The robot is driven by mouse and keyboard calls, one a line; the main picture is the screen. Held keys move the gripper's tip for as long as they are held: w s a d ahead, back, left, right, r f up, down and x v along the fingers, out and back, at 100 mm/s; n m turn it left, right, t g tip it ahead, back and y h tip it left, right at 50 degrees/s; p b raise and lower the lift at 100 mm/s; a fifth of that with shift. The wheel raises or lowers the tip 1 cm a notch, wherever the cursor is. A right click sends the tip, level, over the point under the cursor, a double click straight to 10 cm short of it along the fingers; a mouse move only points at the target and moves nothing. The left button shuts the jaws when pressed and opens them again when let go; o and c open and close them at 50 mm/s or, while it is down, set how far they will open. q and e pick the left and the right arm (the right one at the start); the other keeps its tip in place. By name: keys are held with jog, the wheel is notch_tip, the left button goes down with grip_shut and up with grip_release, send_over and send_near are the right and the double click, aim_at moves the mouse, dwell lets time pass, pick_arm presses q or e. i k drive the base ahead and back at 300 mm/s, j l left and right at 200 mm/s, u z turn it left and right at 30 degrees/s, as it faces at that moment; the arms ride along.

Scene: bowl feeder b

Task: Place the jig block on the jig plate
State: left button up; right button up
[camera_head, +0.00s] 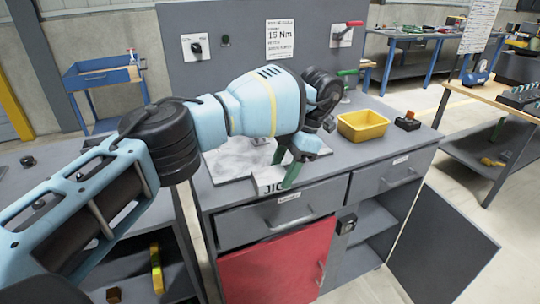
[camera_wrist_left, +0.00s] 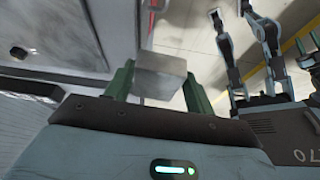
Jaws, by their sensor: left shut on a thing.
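The jig block (camera_head: 268,184) is a small light-grey block with dark lettering on its front. My left gripper (camera_head: 286,168) points down with its green fingers shut on the block, at the front edge of the worktop. In the left wrist view the grey block (camera_wrist_left: 160,74) sits between the two green fingers of the left gripper (camera_wrist_left: 158,80). The jig plate (camera_head: 228,164) looks like the pale mottled slab on the worktop, behind and left of the block, partly hidden by my arm. I cannot tell whether the block touches anything below it.
A yellow bin (camera_head: 362,125) stands on the worktop to the right, with a small dark-and-orange item (camera_head: 407,121) beyond it. Below are drawers (camera_head: 283,214), a red door (camera_head: 278,264) and an open grey door (camera_head: 442,246).

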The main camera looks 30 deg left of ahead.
aim_at(269, 154)
jog(key=i, duration=1)
